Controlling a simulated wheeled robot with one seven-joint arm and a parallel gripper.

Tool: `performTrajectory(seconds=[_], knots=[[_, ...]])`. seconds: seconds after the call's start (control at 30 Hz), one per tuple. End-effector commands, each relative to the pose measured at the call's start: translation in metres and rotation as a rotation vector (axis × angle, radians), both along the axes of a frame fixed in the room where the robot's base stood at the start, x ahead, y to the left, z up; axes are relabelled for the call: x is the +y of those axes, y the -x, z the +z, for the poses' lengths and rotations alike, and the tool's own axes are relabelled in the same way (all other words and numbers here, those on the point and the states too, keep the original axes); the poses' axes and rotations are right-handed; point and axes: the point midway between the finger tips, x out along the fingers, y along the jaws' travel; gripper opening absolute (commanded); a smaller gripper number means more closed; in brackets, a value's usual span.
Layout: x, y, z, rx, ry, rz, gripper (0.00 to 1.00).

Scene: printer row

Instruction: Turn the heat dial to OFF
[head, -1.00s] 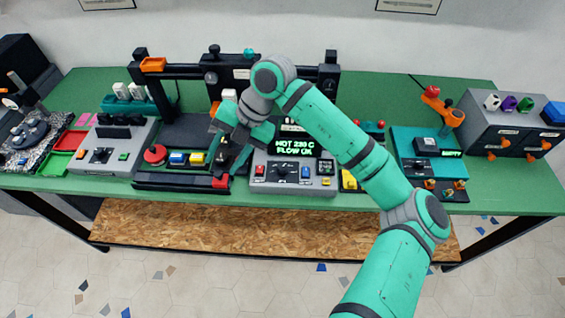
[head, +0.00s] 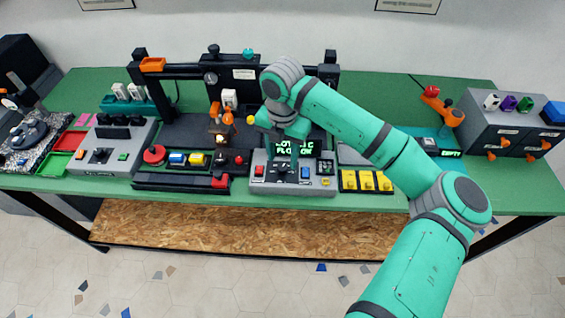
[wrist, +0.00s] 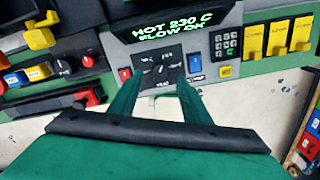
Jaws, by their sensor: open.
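The heat dial (wrist: 160,70) is a small dark knob on a black plate with white labels, at the centre of the grey control panel (wrist: 215,73). Its labels and pointer are too small to read surely. The panel's display (wrist: 172,26) shows "HOT 230 C FLOW OK" in green. My gripper (wrist: 161,88) is open and empty, its two green fingers pointing towards the dial with a gap between them.
On the panel are a red button (wrist: 125,73), a blue button (wrist: 194,63) and a keypad (wrist: 226,42). Yellow switches (head: 367,180) stand to the right. The printer (head: 190,130) with its buttons is to the left. Bare floor lies in front of the table.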

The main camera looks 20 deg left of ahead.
Motion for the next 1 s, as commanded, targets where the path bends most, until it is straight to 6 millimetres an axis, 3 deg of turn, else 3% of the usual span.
performTrajectory(seconds=[0.1, 0.3, 0.63, 0.8, 1.0], knots=[[0.001, 0.001, -0.018, 0.002, -0.001, 0.001, 0.43], [0.001, 0.001, -0.034, 0.001, 0.000, 0.002, 0.43], [0.001, 0.000, -0.037, 0.000, -0.001, 0.002, 0.43], [0.001, 0.000, -0.037, 0.000, -0.001, 0.001, 0.05], [0.001, 0.000, -0.036, 0.000, 0.000, 0.005, 0.02]])
